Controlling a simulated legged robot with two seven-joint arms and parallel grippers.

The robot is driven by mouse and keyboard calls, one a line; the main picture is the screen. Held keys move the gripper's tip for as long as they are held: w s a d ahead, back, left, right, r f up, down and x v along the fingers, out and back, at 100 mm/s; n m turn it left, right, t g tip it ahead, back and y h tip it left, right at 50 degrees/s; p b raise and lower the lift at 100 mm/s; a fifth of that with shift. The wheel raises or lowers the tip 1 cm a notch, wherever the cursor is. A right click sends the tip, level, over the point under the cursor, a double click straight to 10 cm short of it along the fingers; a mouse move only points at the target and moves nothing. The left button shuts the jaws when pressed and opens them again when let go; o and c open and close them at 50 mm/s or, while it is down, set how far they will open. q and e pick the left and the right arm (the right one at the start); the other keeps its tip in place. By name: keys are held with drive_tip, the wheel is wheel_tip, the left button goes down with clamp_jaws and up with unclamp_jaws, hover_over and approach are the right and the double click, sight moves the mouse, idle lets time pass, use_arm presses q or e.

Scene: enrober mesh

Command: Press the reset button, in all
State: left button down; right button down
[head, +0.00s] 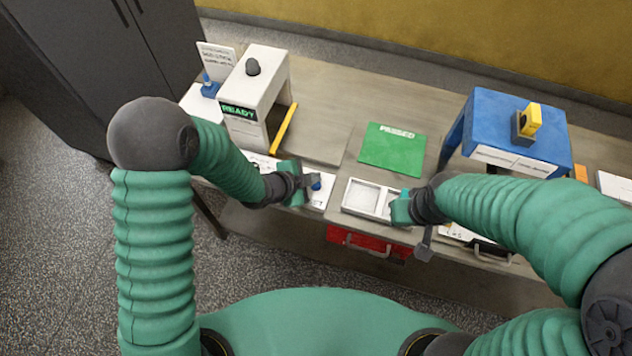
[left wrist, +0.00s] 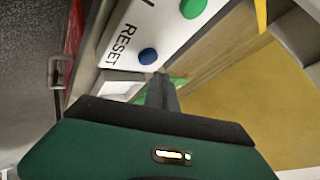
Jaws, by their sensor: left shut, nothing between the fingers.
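The reset button is a blue round button (left wrist: 148,56) beside the word RESET on a white panel (left wrist: 160,30) in the left wrist view. In the head view the blue button (head: 316,186) is partly covered by my left gripper (head: 313,181). In the left wrist view my left gripper (left wrist: 161,80) is shut and empty, its tips close to the blue button. I cannot tell if they touch it. A green button (left wrist: 192,7) sits farther along the panel. My right gripper (head: 424,247) is at the table's front edge; its jaw state is unclear.
A white machine (head: 264,85) with a READY display stands at the left, with a yellow bar. A red drawer (head: 365,239) is below the front edge.

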sight(313, 187)
use_arm(q)
wheel_tip(313, 187, up, 4)
drive_tip(key=p, duration=0.3)
drive_tip(key=shift+s+r, duration=0.1)
drive_tip(key=shift+r, duration=0.15)
idle(0.4)
